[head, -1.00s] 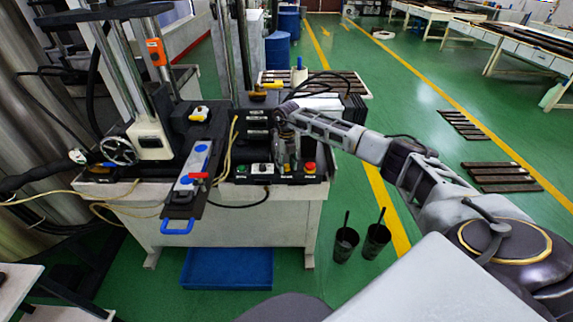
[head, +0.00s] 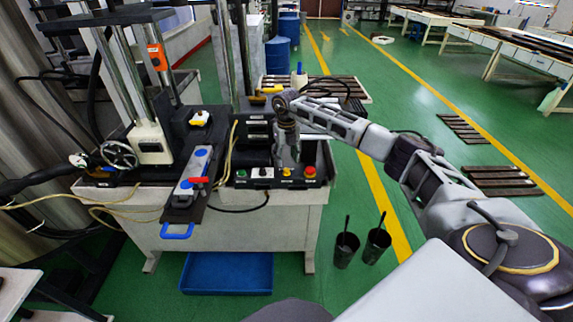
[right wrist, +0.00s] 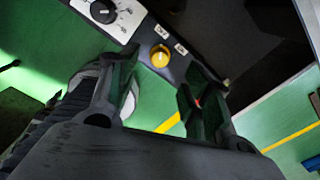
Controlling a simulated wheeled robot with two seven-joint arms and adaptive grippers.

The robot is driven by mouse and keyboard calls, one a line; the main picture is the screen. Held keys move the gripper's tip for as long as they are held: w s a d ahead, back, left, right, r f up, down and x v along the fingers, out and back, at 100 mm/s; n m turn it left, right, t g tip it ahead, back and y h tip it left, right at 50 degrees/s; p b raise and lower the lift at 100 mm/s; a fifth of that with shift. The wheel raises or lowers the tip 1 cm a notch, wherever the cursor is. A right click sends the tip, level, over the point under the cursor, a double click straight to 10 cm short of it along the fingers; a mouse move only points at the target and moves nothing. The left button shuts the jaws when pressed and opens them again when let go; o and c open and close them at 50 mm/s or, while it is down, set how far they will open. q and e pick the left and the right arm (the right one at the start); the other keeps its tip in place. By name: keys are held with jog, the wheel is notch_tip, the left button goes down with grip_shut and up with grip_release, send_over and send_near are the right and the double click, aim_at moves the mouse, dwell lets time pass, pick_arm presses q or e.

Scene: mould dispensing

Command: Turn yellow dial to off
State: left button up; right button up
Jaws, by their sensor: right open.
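The yellow dial (head: 287,171) sits on the black front control panel (head: 275,181), between a white-plated dial and a red button. In the right wrist view, the yellow dial (right wrist: 160,57) is a round knob just beyond the fingertips, with small labels beside it. Its exact setting is too small to read. My right gripper (head: 289,157) is just above and behind the dial in the head view. In the right wrist view, the right gripper (right wrist: 163,77) is open and empty, its fingers apart. My left gripper is not in view.
The panel also has a green button (head: 241,173), the white-plated dial (head: 264,171) and the red button (head: 309,171), close to the yellow dial. A blue-handled mould (head: 177,232) stands left of the panel. Two black pots (head: 346,250) stand on the floor at right.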

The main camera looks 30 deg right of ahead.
aim_at(287, 170)
notch_tip(287, 170, up, 6)
dwell(0.4)
jog(key=shift+s, duration=0.1)
dwell(0.5)
